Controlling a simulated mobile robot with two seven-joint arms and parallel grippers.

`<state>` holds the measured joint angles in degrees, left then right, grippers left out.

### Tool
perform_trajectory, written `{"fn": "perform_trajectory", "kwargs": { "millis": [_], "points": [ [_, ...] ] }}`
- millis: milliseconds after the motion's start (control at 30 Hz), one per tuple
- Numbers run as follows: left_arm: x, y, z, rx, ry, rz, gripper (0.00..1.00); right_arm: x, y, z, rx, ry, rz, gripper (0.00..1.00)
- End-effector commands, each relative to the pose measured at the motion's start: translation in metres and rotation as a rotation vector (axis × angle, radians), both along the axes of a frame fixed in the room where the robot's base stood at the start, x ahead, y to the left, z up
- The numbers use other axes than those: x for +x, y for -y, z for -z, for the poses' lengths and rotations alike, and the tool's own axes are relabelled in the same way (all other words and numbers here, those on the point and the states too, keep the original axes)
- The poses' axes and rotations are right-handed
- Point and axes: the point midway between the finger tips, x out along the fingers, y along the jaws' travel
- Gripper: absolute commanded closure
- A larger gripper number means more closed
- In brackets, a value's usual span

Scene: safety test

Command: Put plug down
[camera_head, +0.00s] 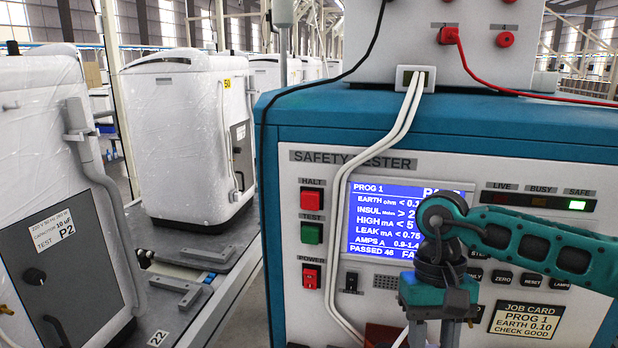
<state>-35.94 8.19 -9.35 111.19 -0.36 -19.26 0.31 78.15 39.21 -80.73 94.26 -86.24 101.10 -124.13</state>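My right arm comes in from the right, and its teal and black gripper (436,330) points down in front of the safety tester (290,245). The fingers run off the bottom edge, so what is between them is hidden. No plug can be made out for certain. Two white cables (342,215) run from a socket on the upper box down the tester's front and out of view near the gripper. A small reddish-brown patch (384,334) shows left of the gripper; I cannot tell what it is. My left gripper is not in view.
White plastic-wrapped appliances (180,140) stand on a conveyor (200,262) to the left. A black cable and a red lead (490,82) hang from the upper box. The tester has a lit blue screen (375,208), red and green buttons and a job card (527,319).

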Motion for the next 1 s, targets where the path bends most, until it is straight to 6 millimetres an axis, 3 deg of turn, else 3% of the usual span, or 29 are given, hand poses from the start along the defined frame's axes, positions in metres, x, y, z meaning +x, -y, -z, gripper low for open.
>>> {"fn": "perform_trajectory", "kwargs": {
  "millis": [200,400,533,767,1000],
  "points": [
    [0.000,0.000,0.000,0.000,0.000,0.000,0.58,-0.009,0.017,0.012,-0.002,-0.003,-0.005,0.94],
    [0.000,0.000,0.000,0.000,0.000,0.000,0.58,-0.009,0.016,0.011,-0.002,-0.003,0.013,0.94],
    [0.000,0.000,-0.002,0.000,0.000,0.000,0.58,-0.006,0.014,0.007,0.000,-0.005,0.121,0.94],
    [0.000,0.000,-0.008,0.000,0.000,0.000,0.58,0.007,0.018,-0.008,0.003,-0.010,0.570,0.94],
    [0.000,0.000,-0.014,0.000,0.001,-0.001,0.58,0.021,0.046,-0.023,0.001,-0.012,1.141,0.94]
  ]
}}
